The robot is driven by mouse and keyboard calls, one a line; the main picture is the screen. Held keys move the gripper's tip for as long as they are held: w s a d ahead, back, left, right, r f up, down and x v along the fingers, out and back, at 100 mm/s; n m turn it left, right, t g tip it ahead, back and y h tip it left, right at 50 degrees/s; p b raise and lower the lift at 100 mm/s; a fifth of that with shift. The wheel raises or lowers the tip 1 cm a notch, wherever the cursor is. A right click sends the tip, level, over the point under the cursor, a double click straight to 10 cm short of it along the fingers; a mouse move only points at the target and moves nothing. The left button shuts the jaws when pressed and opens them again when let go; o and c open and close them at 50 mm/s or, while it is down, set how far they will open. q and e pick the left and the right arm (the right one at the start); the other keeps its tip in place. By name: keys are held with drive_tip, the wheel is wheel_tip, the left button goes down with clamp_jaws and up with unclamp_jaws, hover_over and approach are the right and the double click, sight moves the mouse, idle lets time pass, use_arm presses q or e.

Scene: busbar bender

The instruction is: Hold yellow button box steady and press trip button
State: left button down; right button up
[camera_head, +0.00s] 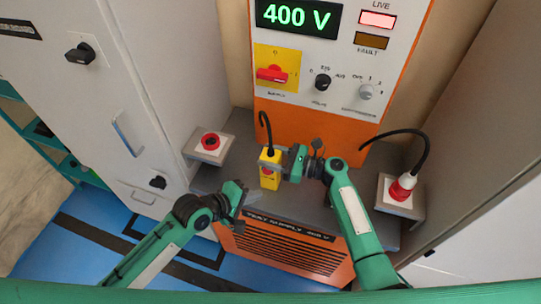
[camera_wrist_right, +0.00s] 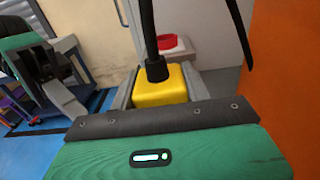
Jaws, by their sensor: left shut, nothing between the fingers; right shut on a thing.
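The yellow button box (camera_head: 269,179) stands upright above the grey bench, with a black cable rising from its top and a red button on its front. My right gripper (camera_head: 275,167) is shut on its upper part. In the right wrist view the box (camera_wrist_right: 160,86) sits between the two grey fingers, and its button face is hidden. My left gripper (camera_head: 242,198) is shut and empty, to the left of the box and lower in the picture, apart from it. The left gripper also shows at the left of the right wrist view.
A red emergency button (camera_head: 210,141) on a grey plate stands at the back left of the bench. The orange panel (camera_head: 335,95) reads 400 V, with a red switch handle (camera_head: 272,73).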

idle(0.3)
drive_tip(key=o, duration=1.3)
